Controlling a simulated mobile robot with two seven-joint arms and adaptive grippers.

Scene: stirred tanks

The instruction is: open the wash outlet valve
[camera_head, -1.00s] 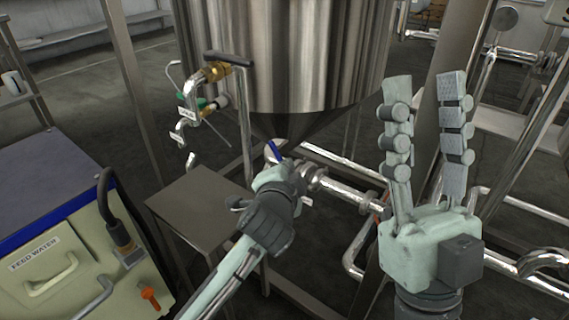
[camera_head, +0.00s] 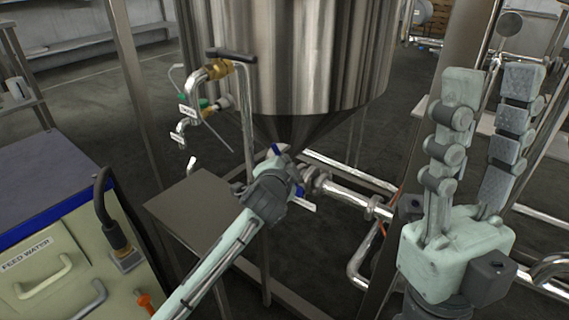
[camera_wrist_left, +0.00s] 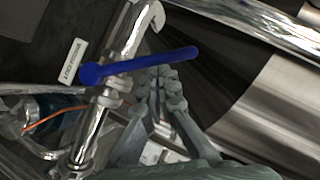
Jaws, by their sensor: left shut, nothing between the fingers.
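A valve with a long blue lever (camera_wrist_left: 140,65) sits on a shiny steel pipe (camera_wrist_left: 120,50) in the left wrist view. The lever runs across the pipe there, its pivot at the left end. In the head view a bit of the blue lever (camera_head: 277,149) shows beneath the tank's cone, partly hidden by my left gripper. My left gripper (camera_head: 286,170) is shut and empty. In the left wrist view its fingertips (camera_wrist_left: 160,74) lie right at the lever's middle; whether they touch it I cannot tell. My right gripper (camera_head: 483,95) is open, fingers pointing up, away from the valve.
The steel tank (camera_head: 295,60) stands above the valve. A grey stand (camera_head: 200,205) is left of my left arm. A feed water cabinet (camera_head: 60,265) is at the lower left. Tagged taps (camera_head: 190,108) hang at the tank's left. Pipes and frame posts crowd the right.

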